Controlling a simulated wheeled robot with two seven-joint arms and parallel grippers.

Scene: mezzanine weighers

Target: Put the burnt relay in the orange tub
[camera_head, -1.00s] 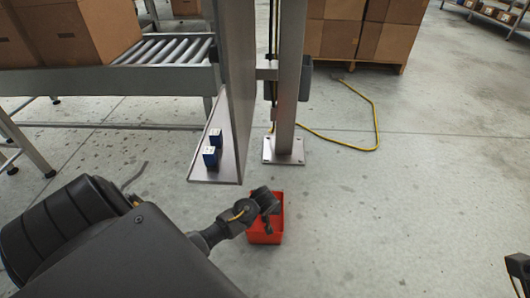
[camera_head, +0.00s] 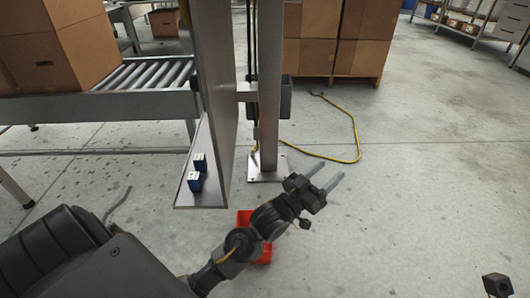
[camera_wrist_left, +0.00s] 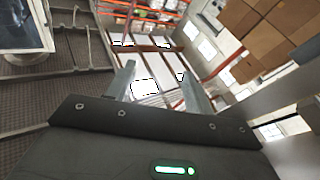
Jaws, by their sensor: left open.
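Two small blue blocks with pale tops, which look like relays, stand on the narrow metal ledge (camera_head: 188,200): the farther blue block (camera_head: 200,160) and the nearer blue block (camera_head: 194,182). I cannot tell which is burnt. The orange tub (camera_head: 244,217), red-orange here, is on the floor right of the ledge, largely hidden behind my left wrist. My left gripper (camera_head: 328,178) is open, right of the tub and ledge in the picture, pointing up and right. Its parted fingers also show in the left wrist view (camera_wrist_left: 158,88), with nothing between them. My right gripper's fingers are out of view.
A grey upright panel (camera_head: 215,90) rises from the ledge, beside a metal post (camera_head: 269,90). A roller conveyor (camera_head: 145,75) with cardboard boxes (camera_head: 68,45) stands left. A yellow cable (camera_head: 357,135) lies on the floor.

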